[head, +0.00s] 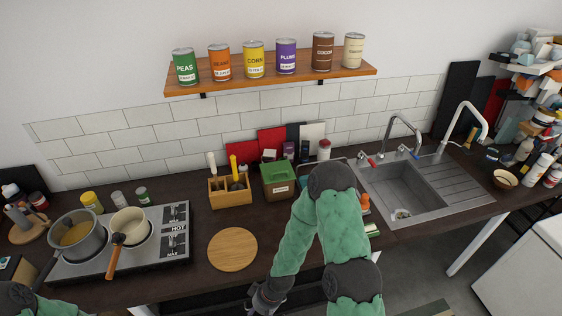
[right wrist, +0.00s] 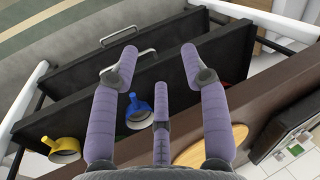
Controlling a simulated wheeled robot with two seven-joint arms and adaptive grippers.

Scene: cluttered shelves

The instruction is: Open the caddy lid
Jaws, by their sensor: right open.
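The green caddy (head: 278,182) stands on the counter behind my right arm, below the tiled wall. Its green lid looks closed, and a white label is on its front. My right gripper (head: 265,302) is low at the counter's front edge, well in front of the caddy and apart from it. In the right wrist view the gripper (right wrist: 157,75) has its purple fingers spread, with nothing between them. The caddy is not visible in that view. Of my left arm only a part shows at the bottom left; its gripper is out of view.
Open drawers (right wrist: 110,65) under the counter hold a blue item (right wrist: 138,112) and a yellow item (right wrist: 62,148). A round wooden board (head: 232,249) lies before a wooden utensil box (head: 231,191). Pots stand on the hob (head: 172,239) at left; a sink (head: 412,190) is at right.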

